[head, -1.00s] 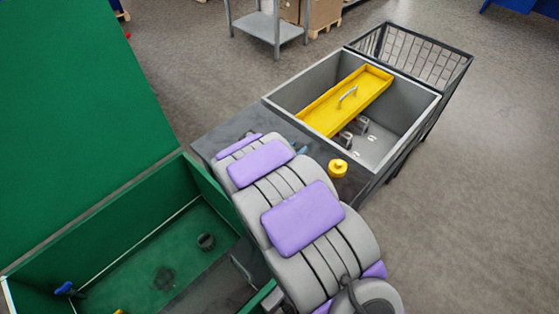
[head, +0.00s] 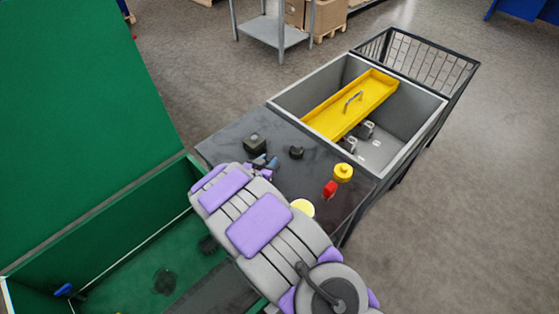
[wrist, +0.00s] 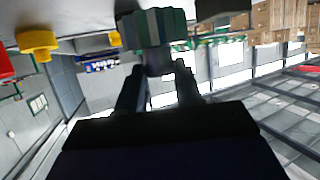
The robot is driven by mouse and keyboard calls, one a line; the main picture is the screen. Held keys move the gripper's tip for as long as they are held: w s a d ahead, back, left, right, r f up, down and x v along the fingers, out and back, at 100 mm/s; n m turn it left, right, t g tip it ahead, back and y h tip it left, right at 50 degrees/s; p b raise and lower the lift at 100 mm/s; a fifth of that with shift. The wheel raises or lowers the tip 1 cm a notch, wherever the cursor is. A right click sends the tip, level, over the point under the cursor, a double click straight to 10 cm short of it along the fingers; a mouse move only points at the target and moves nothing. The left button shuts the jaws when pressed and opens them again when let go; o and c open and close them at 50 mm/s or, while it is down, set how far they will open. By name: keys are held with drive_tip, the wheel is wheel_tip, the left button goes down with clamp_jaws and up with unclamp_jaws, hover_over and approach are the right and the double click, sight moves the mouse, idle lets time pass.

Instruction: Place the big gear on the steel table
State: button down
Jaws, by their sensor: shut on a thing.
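A ridged grey-green gear (wrist: 152,27) shows at the top of the wrist view. My gripper (wrist: 158,70) is shut on a narrow part of it, between two dark fingers. In the head view my gripper (head: 264,165) is over the left part of a dark grey table (head: 222,147), which looks like the steel table. I cannot clearly make out the gear in the head view. Whether it touches the table top cannot be told.
On the table are a dark block (head: 255,143), a small black part (head: 297,152), a yellow knob (head: 343,172) and a red part (head: 330,189). A grey bin (head: 405,142) with a yellow tray (head: 330,118) stands behind. A green crate (head: 90,232) is at left.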

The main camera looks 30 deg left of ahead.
sight(269, 157)
drive_tip(key=x, duration=0.5)
drive_tip(key=shift+w+a+r+b, duration=0.1)
drive_tip(key=shift+a+r+b, duration=0.2)
drive_tip(key=shift+a+b, duration=0.1)
drive_tip(key=d, duration=0.1)
drive_tip(key=w+d+f+b, duration=0.1)
drive_tip(key=d, duration=0.1)
drive_tip(key=shift+w+f, duration=0.25)
drive_tip(key=shift+f, duration=0.1)
drive_tip(key=shift+a+f+b, duration=0.35)
drive_tip(key=shift+a+f, duration=0.3)
drive_tip(key=shift+f, duration=0.15)
drive_tip(key=shift+a, duration=0.35)
drive_tip(key=c, duration=1.2)
unclamp_jaws()
drive_tip(key=shift+s, duration=0.1)
drive_tip(key=o, duration=0.3)
drive_tip(key=shift+d, duration=0.4)
drive_tip(key=shift+o, duration=0.7)
drive_tip(key=shift+d+r, duration=0.25)
drive_tip(key=shift+d, duration=0.15)
drive_tip(key=shift+a+f, duration=0.15)
drive_tip(key=shift+a, duration=0.45)
drive_tip(key=shift+s, duration=0.3)
drive_tip(key=p+v, duration=0.2)
drive_tip(key=v, duration=0.9)
drive_tip(key=shift+d+r+p, duration=0.2)
drive_tip(key=shift+p, duration=0.1)
